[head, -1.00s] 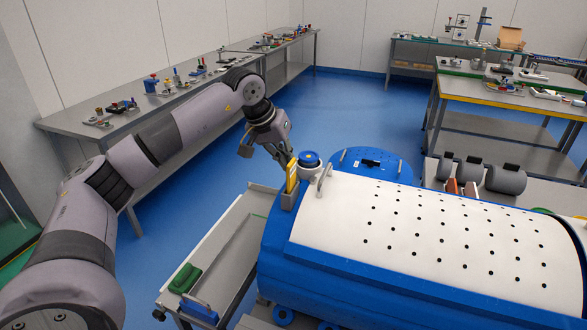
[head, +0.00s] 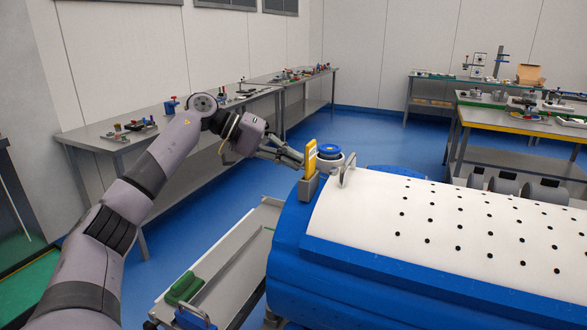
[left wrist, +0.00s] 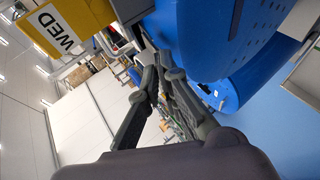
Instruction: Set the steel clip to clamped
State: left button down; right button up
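The tag reads WED in the left wrist view (left wrist: 66,30). My left gripper (head: 298,159) is just left of the tag, behind it. Its dark fingers (left wrist: 157,66) come close together at the tips, with nothing clearly held. My right gripper is out of view.
A long tray (head: 222,270) with a green block (head: 184,288) lies left of the drum. Benches with small parts line the back and left.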

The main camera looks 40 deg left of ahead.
pick_arm(q)
jog(key=shift+f+h, duration=0.1)
jog(key=shift+h, duration=0.2)
jog(key=c, duration=1.8)
grip_release()
jog(key=v, duration=1.2)
jog(key=shift+s+f, duration=0.1)
jog(key=shift+s, duration=0.05)
